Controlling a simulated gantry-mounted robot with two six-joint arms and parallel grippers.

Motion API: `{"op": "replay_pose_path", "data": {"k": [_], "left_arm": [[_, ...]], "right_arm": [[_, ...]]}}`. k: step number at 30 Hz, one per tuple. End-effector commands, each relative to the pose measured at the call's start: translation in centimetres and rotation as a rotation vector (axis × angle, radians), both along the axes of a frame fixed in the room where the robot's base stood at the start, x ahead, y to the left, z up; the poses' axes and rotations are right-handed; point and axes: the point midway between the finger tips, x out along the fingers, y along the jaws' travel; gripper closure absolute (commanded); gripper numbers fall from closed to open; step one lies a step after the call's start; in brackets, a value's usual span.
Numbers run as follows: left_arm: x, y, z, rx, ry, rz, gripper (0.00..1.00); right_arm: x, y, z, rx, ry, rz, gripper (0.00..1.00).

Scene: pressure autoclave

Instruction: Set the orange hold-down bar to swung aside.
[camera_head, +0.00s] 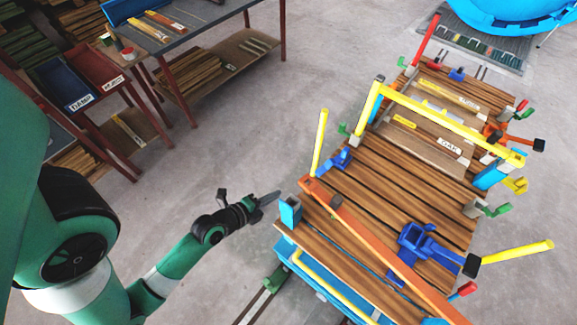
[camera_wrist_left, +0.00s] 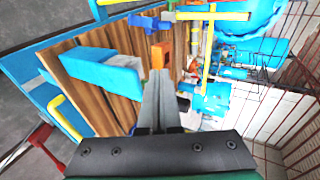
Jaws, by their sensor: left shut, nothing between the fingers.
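The orange hold-down bar (camera_head: 375,242) lies diagonally across the wooden slats, from near the blue block (camera_head: 290,212) at the left corner down to the lower right edge of the picture. Its lower end is cut off by the frame. My left gripper (camera_head: 274,197) is shut and empty, just left of the bar's upper end and apart from it in the head view. In the left wrist view, the shut fingers (camera_wrist_left: 158,78) point toward an orange piece (camera_wrist_left: 161,52), which seems to be the bar's end. The blue block (camera_wrist_left: 98,68) is left of the fingers there. My right gripper is not in view.
A yellow upright lever (camera_head: 320,142) and a blue clamp (camera_head: 337,161) stand close to the bar's upper end. Another blue clamp (camera_head: 420,242) sits right of the bar. A yellow crossbar (camera_head: 440,122) spans the far slats. Open floor (camera_head: 215,150) lies left of the bench.

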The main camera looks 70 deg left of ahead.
Motion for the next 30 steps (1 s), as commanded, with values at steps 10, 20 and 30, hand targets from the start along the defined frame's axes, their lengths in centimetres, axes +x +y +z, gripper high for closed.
{"op": "replay_pose_path", "data": {"k": [10,20,30], "left_arm": [[-0.3,-0.2,-0.1,0.029,0.033,-0.024,1.0],[2.1,0.9,-1.5,0.028,0.032,-0.026,1.0],[6.7,3.2,-4.6,0.028,0.031,-0.023,1.0]], "right_arm": [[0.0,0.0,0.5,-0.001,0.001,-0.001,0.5],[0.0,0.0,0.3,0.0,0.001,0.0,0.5],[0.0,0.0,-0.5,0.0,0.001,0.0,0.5]]}}
